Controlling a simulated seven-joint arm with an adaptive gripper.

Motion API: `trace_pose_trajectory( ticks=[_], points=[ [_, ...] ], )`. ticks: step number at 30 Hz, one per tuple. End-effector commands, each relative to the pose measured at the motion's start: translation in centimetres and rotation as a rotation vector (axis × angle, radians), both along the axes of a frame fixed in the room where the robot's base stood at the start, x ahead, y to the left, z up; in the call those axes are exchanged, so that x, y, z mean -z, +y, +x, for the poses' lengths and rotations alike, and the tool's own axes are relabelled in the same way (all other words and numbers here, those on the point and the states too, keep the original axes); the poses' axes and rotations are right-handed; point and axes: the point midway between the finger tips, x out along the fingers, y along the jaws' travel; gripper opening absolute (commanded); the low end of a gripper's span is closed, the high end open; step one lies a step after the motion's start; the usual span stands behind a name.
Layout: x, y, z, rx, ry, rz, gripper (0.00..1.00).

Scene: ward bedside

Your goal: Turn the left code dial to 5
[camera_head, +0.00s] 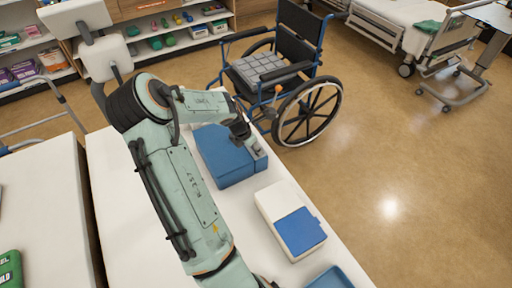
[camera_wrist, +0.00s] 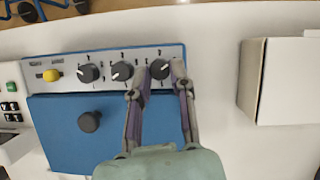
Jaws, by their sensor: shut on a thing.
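The blue box (camera_head: 222,160) stands on the white table in the head view. In the wrist view its blue front (camera_wrist: 60,130) has a round black knob (camera_wrist: 89,121), and a grey panel (camera_wrist: 105,56) above it. The panel carries a row of three black dials: one on the picture's left (camera_wrist: 88,72), one in the middle (camera_wrist: 122,70), and one on the right (camera_wrist: 160,69). My gripper (camera_wrist: 160,72) is shut on the right-hand dial, one finger on each side. The fingers partly cover the panel. The dial markings are too small to read.
A yellow knob (camera_wrist: 53,75) sits at the panel's left end. A white box (camera_wrist: 281,80) stands right of the panel, clear of my fingers. In the head view, a white box with a blue top (camera_head: 298,230) lies nearer on the table. A wheelchair (camera_head: 285,75) stands beyond the table.

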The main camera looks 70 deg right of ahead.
Motion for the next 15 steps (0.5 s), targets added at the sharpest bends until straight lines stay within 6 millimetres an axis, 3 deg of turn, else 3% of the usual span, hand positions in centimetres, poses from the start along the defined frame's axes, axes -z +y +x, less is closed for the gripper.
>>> trace_pose_trajectory(
  ticks=[15],
  points=[
    [0.08,0.01,0.09,0.051,-0.001,0.002,0.00]
  ],
)
